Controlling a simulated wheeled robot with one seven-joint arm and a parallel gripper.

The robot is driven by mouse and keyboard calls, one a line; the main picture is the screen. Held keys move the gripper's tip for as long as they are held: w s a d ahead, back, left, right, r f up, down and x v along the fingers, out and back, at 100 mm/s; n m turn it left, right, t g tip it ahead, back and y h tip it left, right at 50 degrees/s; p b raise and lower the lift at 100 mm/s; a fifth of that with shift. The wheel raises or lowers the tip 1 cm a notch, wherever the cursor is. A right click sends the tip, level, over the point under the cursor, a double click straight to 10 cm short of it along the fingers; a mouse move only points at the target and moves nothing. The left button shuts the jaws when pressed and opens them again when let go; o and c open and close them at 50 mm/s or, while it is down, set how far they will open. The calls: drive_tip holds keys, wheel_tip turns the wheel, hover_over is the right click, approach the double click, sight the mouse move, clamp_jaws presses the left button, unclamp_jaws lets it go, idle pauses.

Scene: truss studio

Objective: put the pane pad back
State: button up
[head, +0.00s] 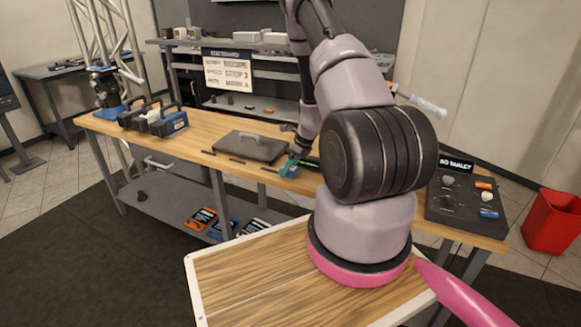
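No object here is clearly marked as the pane pad. A dark flat pad with a grey handle (249,150) lies on the wooden bench (205,129), left of my gripper. My arm reaches over the bench, and my gripper (292,163) is low at the bench top, just right of the dark pad. A small teal item (290,170) shows at the gripper's end. I cannot tell whether the fingers hold it or only stand beside it. My arm's thick links hide part of the bench to the right.
Dark handled cases (168,124) stand at the bench's left end. Small dark bars (237,160) lie along the front edge. A control panel (465,200) is at the right. A red bin (553,221) stands on the floor. A shelf unit (262,103) is behind.

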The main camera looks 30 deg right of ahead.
idle(0.3)
drive_tip(key=v, duration=1.1)
drive_tip(key=s+a+r+n+y, duration=0.15)
drive_tip(key=a+r+n, duration=0.3)
drive_tip(key=r, duration=0.45)
drive_tip(key=s+a+r+n+t, duration=0.1)
drive_tip(key=s+a+r+n, duration=0.15)
drive_tip(key=a+r, duration=0.4)
drive_tip(key=s+a+r+n, duration=0.1)
drive_tip(key=a+r+n, duration=0.3)
drive_tip(key=r, duration=0.6)
drive_tip(key=s+a+r+n+t+h, duration=0.1)
drive_tip(key=s+r+n, duration=0.5)
drive_tip(key=s, duration=0.3)
drive_tip(key=s+a+r+n+t+h, duration=0.1)
drive_tip(key=s+a+r+n, duration=0.1)
drive_tip(key=s+r+n, duration=0.5)
drive_tip(key=s, duration=0.2)
drive_tip(key=shift+s+a+n+t, duration=0.2)
drive_tip(key=shift+s+n+t, duration=0.1)
drive_tip(key=shift+r, duration=0.15)
